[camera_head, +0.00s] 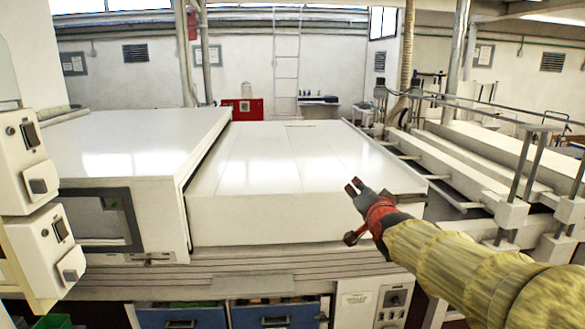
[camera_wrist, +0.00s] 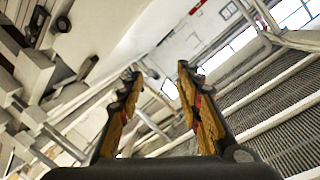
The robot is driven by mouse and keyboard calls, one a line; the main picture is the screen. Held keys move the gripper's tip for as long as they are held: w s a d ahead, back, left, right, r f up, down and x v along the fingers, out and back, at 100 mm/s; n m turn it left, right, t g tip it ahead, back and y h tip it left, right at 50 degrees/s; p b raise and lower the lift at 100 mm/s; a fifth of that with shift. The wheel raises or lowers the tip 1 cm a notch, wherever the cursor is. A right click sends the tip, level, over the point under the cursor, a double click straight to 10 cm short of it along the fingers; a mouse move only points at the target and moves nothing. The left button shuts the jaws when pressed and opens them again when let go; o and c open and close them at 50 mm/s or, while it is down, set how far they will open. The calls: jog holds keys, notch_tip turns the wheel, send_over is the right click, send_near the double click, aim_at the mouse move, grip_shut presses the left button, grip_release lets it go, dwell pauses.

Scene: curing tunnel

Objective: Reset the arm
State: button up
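My arm comes in from the lower right of the head view, in a yellowish ribbed sleeve. My gripper (camera_head: 354,187) is red and dark and is held up in front of the white tunnel housing. In the wrist view my gripper (camera_wrist: 158,72) shows two yellow-and-black fingers standing apart, with nothing between them. The gap between the fingertips is clear, and the room shows through it at a tilt. Whether the gripper touches the housing cannot be told for sure; it looks apart from it.
A long white tunnel housing (camera_head: 270,160) fills the middle. White control boxes (camera_head: 35,165) stand close at the left. Rails and posts (camera_head: 480,180) run along the right. Blue drawers (camera_head: 180,316) and a control panel (camera_head: 372,302) are below. A red box (camera_head: 243,109) is at the back wall.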

jog(key=s+a+f+n+g, duration=0.1)
jog(key=s+f+n+g, duration=0.15)
jog(key=s+f, duration=0.35)
jog(key=s+a+f+n+g, duration=0.1)
jog(key=s+f+n+g, duration=0.15)
jog(key=f, duration=0.55)
jog(key=s+d+f+n+g, duration=0.1)
jog(key=s+f+g, duration=0.1)
jog(key=s, duration=1.4)
jog(key=s+d+f+n+g, duration=0.2)
jog(key=s+f+g, duration=0.1)
jog(key=s, duration=1.3)
jog(key=shift+s+f+n, duration=0.3)
jog(key=shift+s+f, duration=0.1)
jog(key=shift+f, duration=0.2)
